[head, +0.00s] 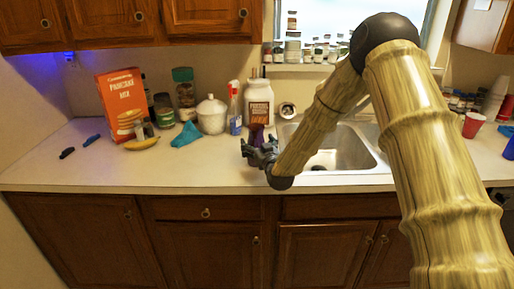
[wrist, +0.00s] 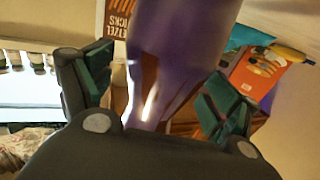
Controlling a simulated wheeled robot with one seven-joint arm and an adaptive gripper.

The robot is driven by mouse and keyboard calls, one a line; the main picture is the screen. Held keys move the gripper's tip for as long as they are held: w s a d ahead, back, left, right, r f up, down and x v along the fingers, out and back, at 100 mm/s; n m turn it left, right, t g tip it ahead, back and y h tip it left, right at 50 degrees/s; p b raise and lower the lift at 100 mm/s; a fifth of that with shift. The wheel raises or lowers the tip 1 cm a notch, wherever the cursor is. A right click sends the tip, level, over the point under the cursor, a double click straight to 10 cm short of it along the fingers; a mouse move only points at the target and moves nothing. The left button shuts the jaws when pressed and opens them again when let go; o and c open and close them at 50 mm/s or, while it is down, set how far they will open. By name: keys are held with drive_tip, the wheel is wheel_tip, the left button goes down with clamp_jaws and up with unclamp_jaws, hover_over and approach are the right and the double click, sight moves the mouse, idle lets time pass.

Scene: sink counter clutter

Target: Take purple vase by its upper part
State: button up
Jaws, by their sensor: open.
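The purple vase (head: 257,131) stands on the counter just left of the sink, mostly hidden behind my gripper (head: 262,153) in the head view. In the wrist view the purple vase (wrist: 185,28) fills the top middle, large and close, with bright glints on it. My gripper (wrist: 155,88) is open there, with one dark finger with a green pad on each side of the vase. The fingers look apart from it; I cannot tell if either touches.
A pretzel sticks container (head: 258,100) stands right behind the vase. A spray bottle (head: 234,108), white lidded jar (head: 211,115), blue-green cloth (head: 186,134), banana (head: 141,144) and pancake mix box (head: 122,103) lie left. The sink (head: 338,155) is right. The front left counter is mostly clear.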

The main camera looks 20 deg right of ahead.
drive_tip(key=shift+w+a, duration=0.1)
drive_tip(key=shift+w, duration=0.3)
drive_tip(key=c, duration=1.4)
drive_tip(key=shift+r, duration=0.1)
